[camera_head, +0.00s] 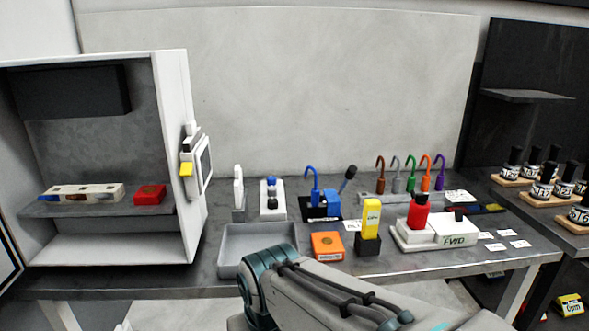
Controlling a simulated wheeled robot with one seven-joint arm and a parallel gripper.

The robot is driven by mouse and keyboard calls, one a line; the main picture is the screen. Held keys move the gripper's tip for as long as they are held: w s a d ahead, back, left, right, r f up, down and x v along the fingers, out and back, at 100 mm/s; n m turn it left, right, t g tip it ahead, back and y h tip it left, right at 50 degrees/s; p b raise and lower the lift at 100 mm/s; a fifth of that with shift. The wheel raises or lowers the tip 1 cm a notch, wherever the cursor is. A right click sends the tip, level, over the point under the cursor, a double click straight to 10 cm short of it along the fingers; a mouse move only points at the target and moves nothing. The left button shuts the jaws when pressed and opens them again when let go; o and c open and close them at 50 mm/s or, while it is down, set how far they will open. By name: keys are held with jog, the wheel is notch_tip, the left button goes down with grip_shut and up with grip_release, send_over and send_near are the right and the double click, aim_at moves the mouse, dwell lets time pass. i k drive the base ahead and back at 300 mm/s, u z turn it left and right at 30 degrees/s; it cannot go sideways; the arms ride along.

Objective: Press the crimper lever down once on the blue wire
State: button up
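A blue hooked wire (311,182) stands upright at the middle of the bench, its lower end at a small black and blue block (321,206). A dark lever with a knobbed end (348,173) rises just right of the wire, tilted up to the right. It looks like the crimper lever, raised. I cannot tell exactly how the wire sits in the block. My arm crosses the bottom centre of the view, in front of the bench. My gripper is not visible, and nothing is seen touching the lever or the wire.
A grey tray (258,241), an orange box (328,246) and a yellow device (371,218) stand in front of the crimper. A white FWD unit with a red part (437,231) is to the right. Several coloured hooked wires stand behind it. An open white cabinet (180,150) is left.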

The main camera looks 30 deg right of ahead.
aim_at(351, 173)
jog(key=i, duration=1.2)
jog(key=z, duration=1.7)
jog(key=k, duration=0.5)
jog(key=z, duration=2.2)
jog(key=i, duration=1)
jog(key=u, duration=0.05)
